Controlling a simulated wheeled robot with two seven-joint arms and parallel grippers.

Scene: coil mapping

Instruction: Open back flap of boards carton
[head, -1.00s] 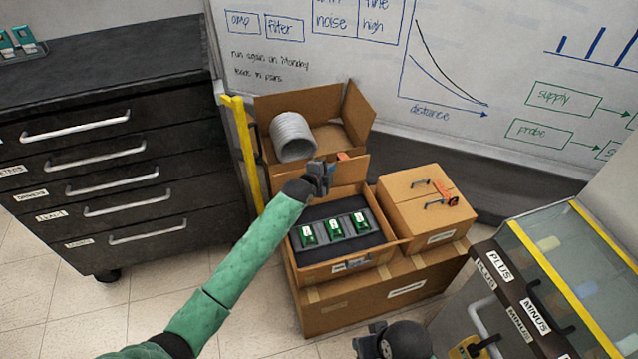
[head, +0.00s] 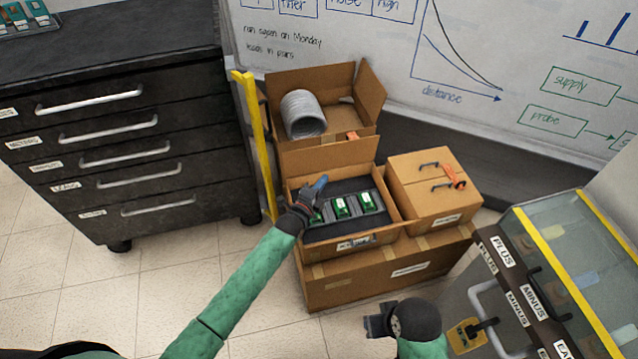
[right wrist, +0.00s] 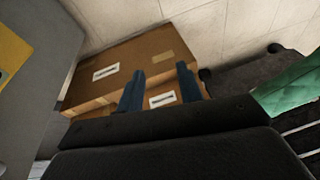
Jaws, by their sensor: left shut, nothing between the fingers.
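The boards carton is an open brown box (head: 362,243) on a larger carton. It holds green boards (head: 341,207) in dark foam. Its back flap (head: 322,156) stands raised at the far side, in front of the coil carton. My left gripper (head: 317,187) is shut and empty above the carton's left side, nearer to me than the back flap and apart from it. It hides part of the leftmost board. My right gripper (head: 374,326) is low in front of the cartons. In the right wrist view its fingers (right wrist: 159,90) are apart with nothing between them.
A carton with a grey coil (head: 304,114) stands open behind. A closed carton (head: 432,190) with black handles and an orange clip is at the right. A yellow post (head: 257,145) and black drawers (head: 110,150) stand left. A glass-topped case (head: 560,250) is at the right.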

